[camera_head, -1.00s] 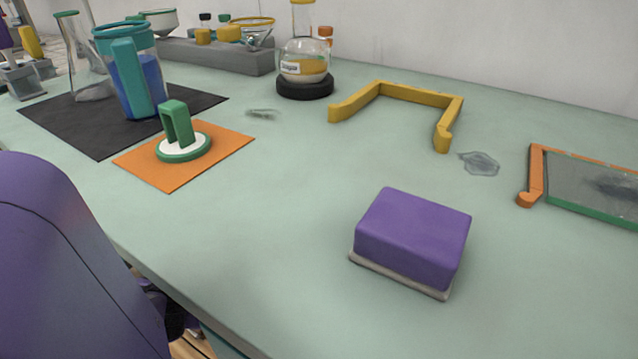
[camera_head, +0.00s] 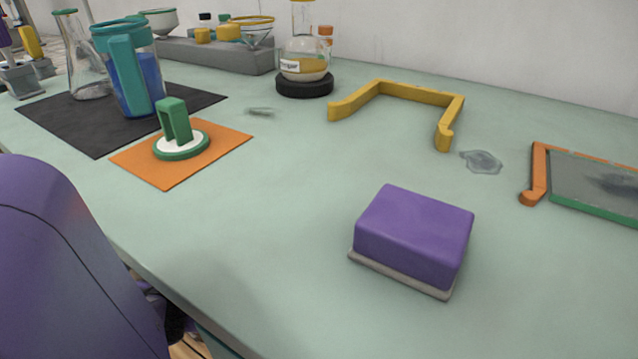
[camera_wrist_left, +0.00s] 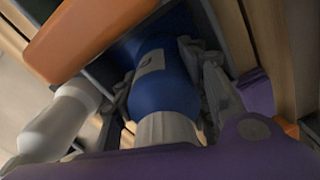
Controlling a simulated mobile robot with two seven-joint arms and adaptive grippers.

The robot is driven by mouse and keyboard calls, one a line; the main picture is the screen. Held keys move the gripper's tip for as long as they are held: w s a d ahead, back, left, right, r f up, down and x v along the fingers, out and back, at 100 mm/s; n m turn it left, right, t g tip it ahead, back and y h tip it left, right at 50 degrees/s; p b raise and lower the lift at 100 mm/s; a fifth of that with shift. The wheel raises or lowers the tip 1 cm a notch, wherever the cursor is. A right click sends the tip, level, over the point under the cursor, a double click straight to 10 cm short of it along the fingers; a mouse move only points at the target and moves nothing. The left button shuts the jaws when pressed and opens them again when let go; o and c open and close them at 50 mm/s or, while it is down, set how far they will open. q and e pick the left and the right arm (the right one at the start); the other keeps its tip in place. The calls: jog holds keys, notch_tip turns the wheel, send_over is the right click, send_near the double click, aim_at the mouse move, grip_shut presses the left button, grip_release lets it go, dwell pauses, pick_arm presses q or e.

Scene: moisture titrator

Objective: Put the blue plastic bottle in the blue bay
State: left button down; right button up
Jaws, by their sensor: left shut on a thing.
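The blue plastic bottle (camera_wrist_left: 163,80) shows in the left wrist view, with a pale label and a white cap (camera_wrist_left: 166,129) toward the camera. My left gripper (camera_wrist_left: 160,82) is shut on it, one grey finger on each side. The bottle's far end is partly hidden by dark surfaces around it. I cannot tell from this view whether it is inside a compartment. No bay is clearly recognisable as blue. My right gripper is not in view.
A white bottle (camera_wrist_left: 52,125) lies close to the left finger, and an orange block (camera_wrist_left: 85,35) is above it. In the head view, the bench holds a purple box (camera_head: 412,238), a yellow bracket (camera_head: 400,92) and a jug (camera_head: 128,72).

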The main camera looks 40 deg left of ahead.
pick_arm(q)
jog(key=shift+w, duration=0.1)
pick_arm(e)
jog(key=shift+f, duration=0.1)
pick_arm(q)
jog(key=c, duration=0.9)
grip_release()
jog(key=shift+c, duration=0.2)
jog(key=shift+f, duration=0.1)
jog(key=shift+r+p, duration=0.5)
jog(key=shift+r, duration=0.3)
jog(key=shift+r+p, duration=0.85)
jog(key=shift+r, duration=0.35)
jog(key=shift+r+p, duration=1.85)
jog(key=shift+r, duration=0.7)
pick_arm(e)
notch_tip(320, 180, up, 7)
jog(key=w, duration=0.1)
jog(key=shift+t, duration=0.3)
